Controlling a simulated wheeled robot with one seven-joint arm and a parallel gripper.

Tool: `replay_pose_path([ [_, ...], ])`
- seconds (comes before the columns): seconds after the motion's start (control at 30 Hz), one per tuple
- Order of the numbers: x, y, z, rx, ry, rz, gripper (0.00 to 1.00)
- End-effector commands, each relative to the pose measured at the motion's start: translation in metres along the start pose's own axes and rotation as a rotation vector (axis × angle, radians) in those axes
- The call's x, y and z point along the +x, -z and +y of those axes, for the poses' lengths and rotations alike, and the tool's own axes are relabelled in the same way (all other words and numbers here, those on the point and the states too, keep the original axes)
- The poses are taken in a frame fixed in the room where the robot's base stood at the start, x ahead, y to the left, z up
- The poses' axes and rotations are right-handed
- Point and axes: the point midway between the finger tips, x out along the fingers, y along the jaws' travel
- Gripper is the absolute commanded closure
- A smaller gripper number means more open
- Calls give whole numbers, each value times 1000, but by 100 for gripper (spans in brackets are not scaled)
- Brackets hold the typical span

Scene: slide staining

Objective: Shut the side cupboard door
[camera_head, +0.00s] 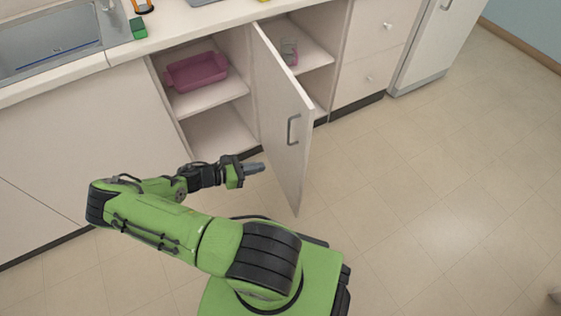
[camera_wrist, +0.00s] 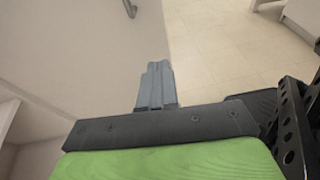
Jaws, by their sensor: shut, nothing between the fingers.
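The side cupboard door (camera_head: 280,105) is pale and stands wide open, sticking out from the cupboard front into the room. Its bar handle (camera_head: 293,130) is on the face toward my gripper, near the free edge; the handle also shows at the top of the wrist view (camera_wrist: 130,8). My gripper (camera_head: 260,168) is shut and empty, left of the door's lower part, pointing toward it. In the wrist view, the grey fingers (camera_wrist: 155,85) overlap the door face (camera_wrist: 75,60) near its free edge. I cannot tell whether they touch it.
The left compartment holds a pink tray (camera_head: 197,70); the right one holds glassware (camera_head: 288,48) on a shelf (camera_head: 312,52). Drawers (camera_head: 370,55) and a white appliance (camera_head: 432,45) stand to the right. The floor (camera_head: 430,170) right of the door is clear.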

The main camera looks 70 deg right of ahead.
Motion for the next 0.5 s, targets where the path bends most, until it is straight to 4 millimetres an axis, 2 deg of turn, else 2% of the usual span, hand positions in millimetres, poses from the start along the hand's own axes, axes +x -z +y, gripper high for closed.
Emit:
replay_pose_path([
  [0.4,91,2,-3,1,8,0,100],
  [0.5,108,-3,-2,2,6,1,100],
])
